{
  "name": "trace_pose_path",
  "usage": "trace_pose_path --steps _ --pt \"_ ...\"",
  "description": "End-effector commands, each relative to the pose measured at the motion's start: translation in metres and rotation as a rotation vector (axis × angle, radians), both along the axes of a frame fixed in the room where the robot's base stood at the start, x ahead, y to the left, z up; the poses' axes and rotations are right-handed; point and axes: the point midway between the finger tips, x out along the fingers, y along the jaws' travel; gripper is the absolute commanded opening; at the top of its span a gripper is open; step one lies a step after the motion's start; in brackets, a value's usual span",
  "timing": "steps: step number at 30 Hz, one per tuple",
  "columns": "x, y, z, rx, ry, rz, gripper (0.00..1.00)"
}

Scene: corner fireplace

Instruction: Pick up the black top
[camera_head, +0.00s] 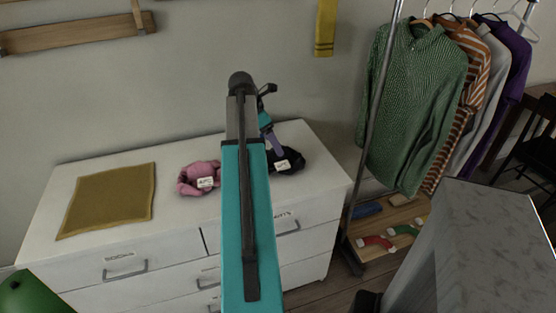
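The black top (293,160) lies crumpled on the right part of a white dresser's top (318,178), with a small white tag (283,167) on it. My teal arm reaches up the middle of the view and hides the dresser top to the left of the black top. My gripper (279,152) points down at the black top, at or just above its left part. It is small and partly hidden by my arm. I cannot tell whether its fingers are open, shut or touching the cloth.
A crumpled pink garment (198,178) with a white tag lies left of my arm. A flat mustard cloth (108,200) lies further left. A clothes rack (376,105) with several hanging garments stands right of the dresser. A grey block-like surface (470,250) fills the lower right.

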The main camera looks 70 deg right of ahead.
Motion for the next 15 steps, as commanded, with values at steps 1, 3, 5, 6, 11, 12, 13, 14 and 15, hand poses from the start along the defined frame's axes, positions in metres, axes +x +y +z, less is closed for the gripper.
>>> trace_pose_path --steps 1,3,5,6,11,12,13,14,15 --pt "-0.0008 -0.0005 -0.0021 0.0 0.0 0.0 0.75" --pt "-0.0011 -0.0009 -0.0032 0.0 0.0 0.0 0.75" --pt "-0.0012 -0.001 -0.0032 0.0 0.0 -0.001 0.75" --pt "-0.0012 -0.001 -0.0032 0.0 0.0 -0.001 0.75" --pt "-0.0014 -0.001 -0.003 0.0 0.0 -0.001 0.75" --pt "-0.0016 -0.0011 -0.0032 0.0 0.0 -0.001 0.75" --pt "-0.0018 -0.0011 -0.0037 0.0 0.0 -0.001 0.75" --pt "-0.0021 -0.0013 -0.0043 0.0 0.0 -0.001 0.75" --pt "-0.0028 -0.0015 -0.0056 0.001 0.0 -0.001 0.75"
